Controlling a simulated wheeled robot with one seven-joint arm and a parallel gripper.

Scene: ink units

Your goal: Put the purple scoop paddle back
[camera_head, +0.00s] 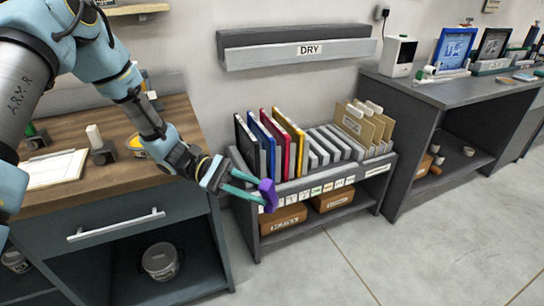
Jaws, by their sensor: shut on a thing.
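The purple scoop paddle (267,195) is held between the teal fingertips of my gripper (254,189). My gripper is shut on it, in front of the left front corner of the low rack. The paddle shows as a small purple block with a flat face; the fingers hide part of it. I cannot tell whether it touches the rack edge behind it.
The low rack (376,172) holds colored frames on the left, grey slots, and tan folders on the right. The wooden bench (110,183) stands at left with a clipboard (56,168). A grey bench (425,92) is at right. A DRY shelf (270,57) hangs above. The floor in front is clear.

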